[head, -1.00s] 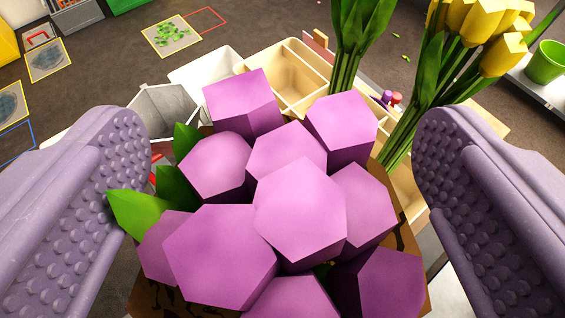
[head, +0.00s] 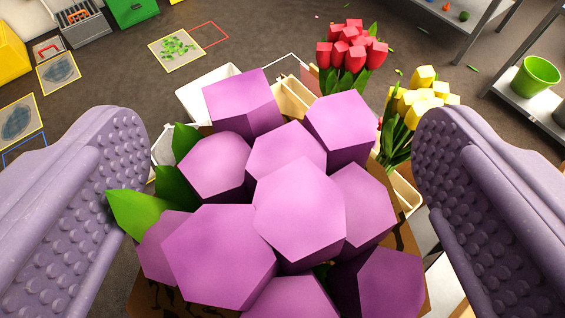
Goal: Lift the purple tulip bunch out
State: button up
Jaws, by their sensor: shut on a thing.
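The purple tulip bunch (head: 300,195) fills the middle of the head view, close to the camera, with green leaves (head: 145,213) at its left. My gripper (head: 280,190) has one ribbed, knobbed finger on each side of the bunch. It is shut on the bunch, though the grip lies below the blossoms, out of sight. The bunch is held above a pale compartmented box (head: 294,101), which it largely covers. The stems are hidden beneath the blossoms.
A red tulip bunch (head: 350,46) and a yellow tulip bunch (head: 414,100) stand beyond, at the upper right. A shelf with a green pot (head: 535,76) is at the right. A green bin (head: 131,10) and a yellow bin (head: 8,48) are at the upper left. Open grey floor (head: 270,35) lies between.

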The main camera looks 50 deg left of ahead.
notch_tip(320, 180, up, 6)
jog(key=p, duration=0.4)
